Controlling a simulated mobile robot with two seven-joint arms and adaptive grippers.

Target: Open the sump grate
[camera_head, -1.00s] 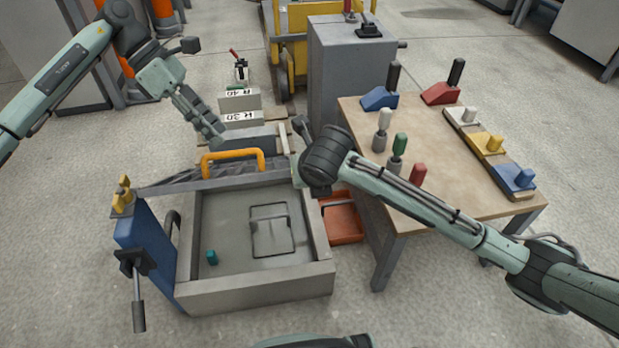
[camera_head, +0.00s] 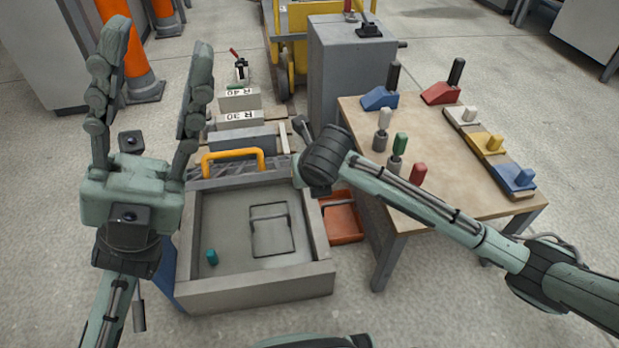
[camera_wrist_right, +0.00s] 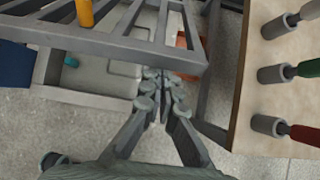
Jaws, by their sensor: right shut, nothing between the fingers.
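The grey slatted grate (camera_head: 225,172), with an orange handle (camera_head: 232,153), stands raised along the back of the grey basin (camera_head: 255,292). I see it nearly edge-on in the head view. In the right wrist view the grate (camera_wrist_right: 125,42) spans the upper left, with its bars clear. My left gripper (camera_head: 158,50) is open and empty, left of the grate and in front of its left end, fingers pointing away. My right gripper (camera_wrist_right: 165,76) is shut and empty by the grate's right end. I cannot tell if it touches. In the head view its fingers are hidden behind my arm.
The basin holds a small teal piece (camera_head: 212,257) and a rectangular panel (camera_head: 271,232). A wooden-topped table (camera_head: 450,190) with coloured handles and blocks stands right. An orange-red bin (camera_head: 342,220) sits between table and basin. Grey blocks (camera_head: 243,138) lie behind the grate.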

